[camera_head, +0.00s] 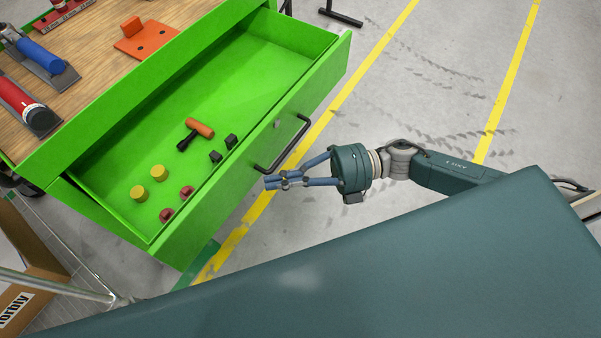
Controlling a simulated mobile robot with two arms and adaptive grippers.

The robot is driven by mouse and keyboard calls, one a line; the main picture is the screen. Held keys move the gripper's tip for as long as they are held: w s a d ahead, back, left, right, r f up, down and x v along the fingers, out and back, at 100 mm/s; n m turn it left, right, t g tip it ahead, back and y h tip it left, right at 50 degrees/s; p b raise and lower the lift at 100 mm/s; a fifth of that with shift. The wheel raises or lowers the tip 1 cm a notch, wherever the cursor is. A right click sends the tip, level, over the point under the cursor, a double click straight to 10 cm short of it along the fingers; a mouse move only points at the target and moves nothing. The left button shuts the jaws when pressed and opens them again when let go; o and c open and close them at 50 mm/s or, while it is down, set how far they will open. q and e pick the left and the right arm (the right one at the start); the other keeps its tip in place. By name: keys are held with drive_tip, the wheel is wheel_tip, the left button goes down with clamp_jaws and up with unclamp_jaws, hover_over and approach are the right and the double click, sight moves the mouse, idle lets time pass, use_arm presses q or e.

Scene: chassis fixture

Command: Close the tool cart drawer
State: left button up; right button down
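The green tool cart drawer (229,202) is pulled well out of the cart (150,87). A black bar handle (291,148) is on its front panel. My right gripper (271,182) is in front of the drawer front, close to the near lower end of the handle. Its fingers lie close together at the tips, with nothing seen between them. Whether it touches the handle or the panel I cannot tell. My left gripper is not in view.
The drawer holds an orange-handled tool (200,128), yellow cylinders (139,193), red round pieces (167,215) and small black blocks (231,141). Tools lie on the wooden cart top (92,40). A cardboard box (25,290) is at lower left.

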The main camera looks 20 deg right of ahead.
sight(230, 178)
drive_tip(key=w+a, duration=0.3)
drive_tip(key=a, duration=0.1)
drive_tip(key=shift+w, duration=0.15)
drive_tip(key=shift+w, duration=0.1)
